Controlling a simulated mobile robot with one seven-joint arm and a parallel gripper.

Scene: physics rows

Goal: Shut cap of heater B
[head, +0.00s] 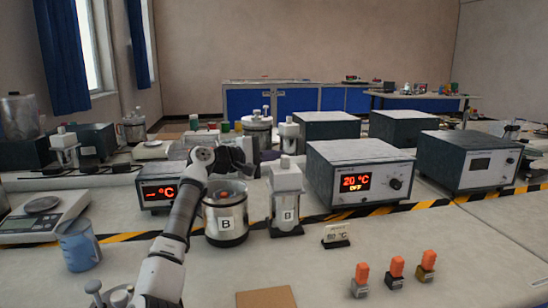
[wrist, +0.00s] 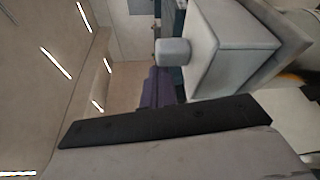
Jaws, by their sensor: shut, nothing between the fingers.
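Heater B is a round metal pot (head: 226,222) with a white B label, standing upright at the middle of the bench in the head view. Its top looks open, with something orange and bluish inside. I cannot make out its cap for certain; my arm and gripper cover the area behind the rim. My gripper (head: 243,166) is dark, shut and empty, above and behind the pot's right rim. A white block-shaped unit (head: 286,190) with a knob, also labelled B, stands just right of the pot. Its knobbed top fills the upper right of the wrist view (wrist: 225,50).
A control box (head: 362,172) reading 20 °C and OFF stands right. Another display box (head: 156,195) is left, behind my arm. A blue mug (head: 78,246) and scale (head: 40,220) are at the left. Orange-topped pieces (head: 396,272) stand front right. A brown mat (head: 266,300) lies in front.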

